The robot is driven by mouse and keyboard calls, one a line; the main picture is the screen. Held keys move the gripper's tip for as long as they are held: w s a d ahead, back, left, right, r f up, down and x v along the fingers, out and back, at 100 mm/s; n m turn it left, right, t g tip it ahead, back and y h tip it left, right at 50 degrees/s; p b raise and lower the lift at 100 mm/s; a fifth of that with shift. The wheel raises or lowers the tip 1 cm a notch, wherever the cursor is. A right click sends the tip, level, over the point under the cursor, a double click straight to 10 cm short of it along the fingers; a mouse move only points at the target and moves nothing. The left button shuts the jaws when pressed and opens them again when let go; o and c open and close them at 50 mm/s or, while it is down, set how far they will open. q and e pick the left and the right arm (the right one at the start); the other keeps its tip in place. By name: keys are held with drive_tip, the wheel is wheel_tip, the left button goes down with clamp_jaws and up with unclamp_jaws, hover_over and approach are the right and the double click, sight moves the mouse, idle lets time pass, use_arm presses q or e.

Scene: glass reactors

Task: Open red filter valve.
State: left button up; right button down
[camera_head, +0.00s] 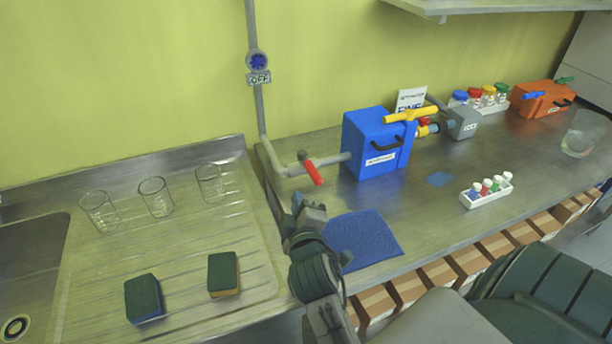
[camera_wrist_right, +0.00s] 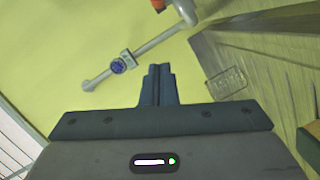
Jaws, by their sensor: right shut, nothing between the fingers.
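The red valve handle (camera_head: 313,172) sits on the grey pipe (camera_head: 285,168) to the left of the blue filter box (camera_head: 376,143), and slants down to the right. A sliver of red (camera_wrist_right: 158,5) shows at the top edge of the right wrist view, near the pipe (camera_wrist_right: 158,42). My right gripper (camera_head: 298,203) is below and slightly left of the red handle, apart from it. In the right wrist view its fingers (camera_wrist_right: 158,84) are together and empty. My left gripper is not in view.
A round blue knob (camera_head: 257,61) with an "OFF" sign (camera_head: 259,78) is on the vertical pipe. Glass beakers (camera_head: 155,197) and sponges (camera_head: 222,274) are on the drainer at left. A blue cloth (camera_head: 362,240) lies right of my gripper. A vial rack (camera_head: 487,190) stands farther right.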

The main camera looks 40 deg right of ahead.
sight(310, 167)
use_arm(q)
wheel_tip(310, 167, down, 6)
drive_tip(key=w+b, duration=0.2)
drive_tip(key=b, duration=0.4)
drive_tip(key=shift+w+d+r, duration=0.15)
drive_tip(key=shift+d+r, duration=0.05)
use_arm(e)
drive_tip(key=w+d+f, duration=0.3)
drive_tip(key=w+d, duration=0.5)
drive_tip(key=shift+w, duration=0.2)
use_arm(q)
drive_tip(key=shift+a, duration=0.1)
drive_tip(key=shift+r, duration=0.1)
